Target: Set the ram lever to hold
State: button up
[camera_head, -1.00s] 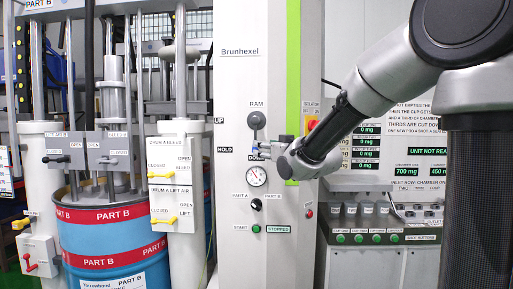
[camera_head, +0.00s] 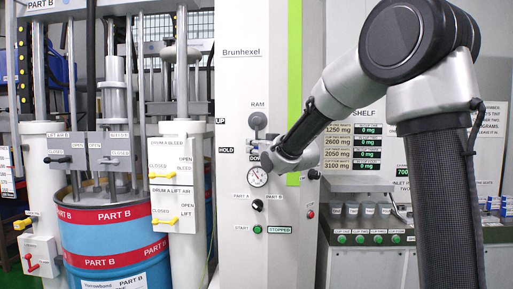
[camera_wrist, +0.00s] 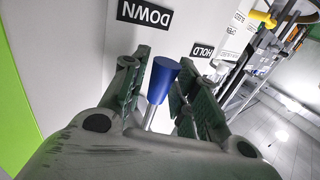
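The ram lever (camera_head: 257,121) hangs from its round grey hub on the white Brunhexel column, under the RAM label. Its arm points down toward the DOWN label (camera_head: 254,157), which my gripper partly covers. The HOLD label (camera_head: 226,150) is to the left, with UP above it. In the wrist view, the lever's blue knob (camera_wrist: 163,80) stands between the two fingers of my gripper (camera_wrist: 158,95). The fingers are apart, with a visible gap on the left; contact on the right cannot be told. In the head view, my gripper (camera_head: 268,160) is at the lever's lower end, and the knob is hidden.
A pressure gauge (camera_head: 257,177) sits just below my gripper, with a black selector knob (camera_head: 257,204) and a green start button (camera_head: 257,229) lower down. Drum valves with yellow handles (camera_head: 163,175) are to the left. A cup shelf with displays (camera_head: 367,141) stands to the right.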

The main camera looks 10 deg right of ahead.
aim_at(239, 138)
grip_shut()
jog(key=shift+a, duration=0.1)
jog(key=a+m+t, duration=0.1)
jog(key=m, duration=0.1)
jog(key=w+a+m+t, duration=0.1)
jog(key=m, duration=0.1)
jog(key=a+r+m+t, duration=0.1)
jog(key=a+m, duration=0.1)
jog(key=shift+w+h, duration=0.2)
jog(key=shift+h, duration=0.1)
jog(key=shift+w+a+r+m+t+h, duration=0.15)
jog(key=shift+a+r+m+t+h, duration=0.3)
jog(key=shift+m, duration=0.45)
jog(key=shift+w+a+r+m+t+h, duration=0.1)
jog(key=shift+a+r+m+t+h, duration=0.35)
jog(key=shift+m, duration=0.45)
jog(key=shift+d+f, duration=0.1)
jog(key=shift+f, duration=0.05)
jog(key=o, duration=0.6)
grip_release()
